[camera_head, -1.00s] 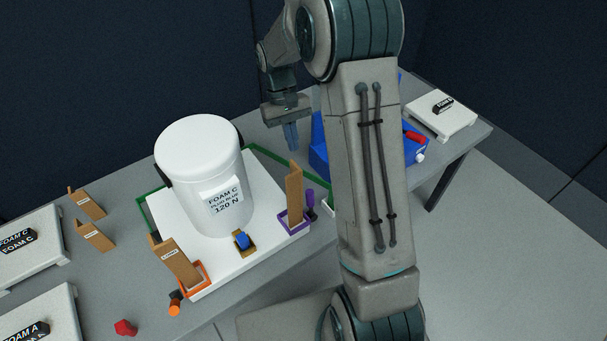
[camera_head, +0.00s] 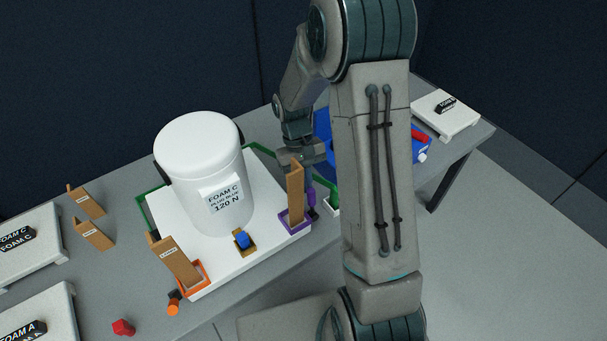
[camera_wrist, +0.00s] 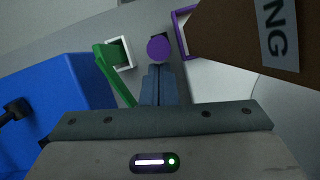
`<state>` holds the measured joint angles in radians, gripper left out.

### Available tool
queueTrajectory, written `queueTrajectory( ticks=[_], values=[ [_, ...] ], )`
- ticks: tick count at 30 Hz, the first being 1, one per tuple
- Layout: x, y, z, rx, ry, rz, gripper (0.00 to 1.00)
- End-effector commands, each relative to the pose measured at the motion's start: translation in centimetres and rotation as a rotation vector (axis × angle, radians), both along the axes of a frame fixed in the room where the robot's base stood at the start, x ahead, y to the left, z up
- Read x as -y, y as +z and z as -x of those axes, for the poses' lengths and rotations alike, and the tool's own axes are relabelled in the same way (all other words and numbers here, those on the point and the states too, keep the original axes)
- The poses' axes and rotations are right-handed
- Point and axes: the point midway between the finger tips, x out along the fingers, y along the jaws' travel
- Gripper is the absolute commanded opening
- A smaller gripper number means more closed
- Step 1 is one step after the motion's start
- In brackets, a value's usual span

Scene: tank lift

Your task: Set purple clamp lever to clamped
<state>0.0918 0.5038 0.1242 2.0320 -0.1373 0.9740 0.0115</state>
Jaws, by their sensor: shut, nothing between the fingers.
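The purple clamp lever (camera_head: 311,196) stands beside a tall brown wedge (camera_head: 295,193) at the right corner of the white platform. In the wrist view its round purple knob (camera_wrist: 159,49) is right at the fingertips. My gripper (camera_wrist: 160,68) is shut with its blue-grey fingers together, and the tips are at or very near the knob; I cannot tell whether they touch. A purple square frame (camera_head: 294,227) surrounds the wedge's foot.
A white tank (camera_head: 200,165) labelled FOAM C stands on the platform (camera_head: 262,174). A green bar (camera_wrist: 112,72) and a blue box (camera_wrist: 45,95) are left of my gripper in the wrist view. The brown wedge (camera_wrist: 255,40) is close on the right.

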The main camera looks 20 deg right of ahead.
Motion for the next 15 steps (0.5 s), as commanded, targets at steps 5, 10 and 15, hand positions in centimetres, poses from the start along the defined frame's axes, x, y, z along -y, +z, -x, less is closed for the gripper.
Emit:
queueTrajectory(
  ticks=[5,10,15],
  values=[
    [0.02,0.02,0.05,0.000,0.000,0.000,0.00],
    [0.06,0.17,0.12,0.000,0.000,0.000,0.00],
    [0.25,0.72,0.72,0.000,0.005,0.001,0.00]
  ],
)
